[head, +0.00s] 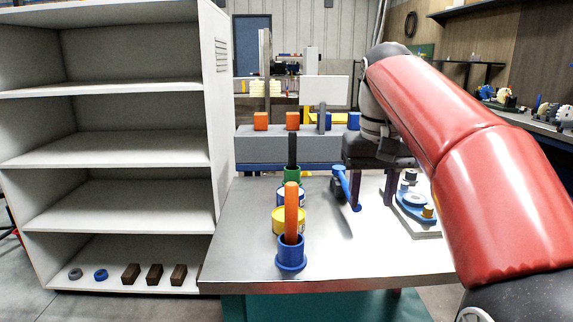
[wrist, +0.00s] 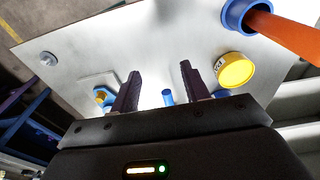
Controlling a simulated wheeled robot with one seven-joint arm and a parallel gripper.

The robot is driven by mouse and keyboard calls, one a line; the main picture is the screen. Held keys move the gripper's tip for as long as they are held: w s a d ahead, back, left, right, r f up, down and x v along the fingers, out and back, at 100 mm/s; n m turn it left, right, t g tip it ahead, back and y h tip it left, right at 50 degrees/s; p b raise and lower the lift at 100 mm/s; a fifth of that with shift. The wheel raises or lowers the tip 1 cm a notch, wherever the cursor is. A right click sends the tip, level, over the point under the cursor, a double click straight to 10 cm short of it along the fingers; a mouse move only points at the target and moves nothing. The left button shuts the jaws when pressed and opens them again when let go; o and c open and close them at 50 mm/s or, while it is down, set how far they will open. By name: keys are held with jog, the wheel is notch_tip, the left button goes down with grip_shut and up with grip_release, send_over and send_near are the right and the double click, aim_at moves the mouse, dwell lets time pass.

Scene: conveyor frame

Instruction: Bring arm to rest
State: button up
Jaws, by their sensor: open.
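My gripper (head: 364,196) is above the right part of the metal table (head: 245,240), its fingers pointing down. It is open. In the wrist view, my gripper's (wrist: 157,80) two dark fingers stand apart with nothing held between them. A blue T-shaped piece (head: 346,188) shows beside the left finger in the head view, and a blue post (wrist: 167,97) shows beyond the gap in the wrist view. My red arm reaches in from the right and hides part of the table's right side.
A white plate with a blue fixture (head: 412,203) is at right. A tall shelf (head: 110,150) stands left.

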jog(key=s+f+t, duration=0.4)
jog(key=s+f, duration=1.5)
jog(key=f, duration=0.1)
jog(key=shift+s+d+f+t, duration=0.2)
jog(key=shift+d+f+t, duration=0.05)
jog(key=shift+t, duration=0.05)
jog(key=shift+c, duration=0.5)
